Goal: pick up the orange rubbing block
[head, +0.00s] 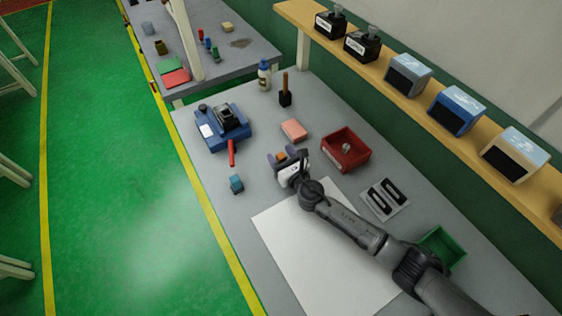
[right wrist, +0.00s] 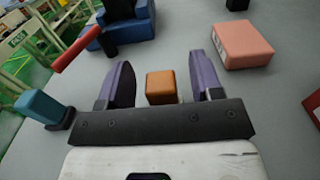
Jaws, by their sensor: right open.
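The orange rubbing block (head: 281,156) is on the grey bench, partly hidden by my right gripper (head: 286,158) in the head view. In the right wrist view the small orange block (right wrist: 161,86) shows between the two purple fingers of my right gripper (right wrist: 161,72). The fingers are open, with a gap on each side of the block. Whether the fingertips are level with it is hard to tell. My left gripper is not in view.
A salmon-pink block (head: 294,130) lies just beyond, with a red bin (head: 346,150) to the right. A white sheet (head: 310,250) covers the near bench.

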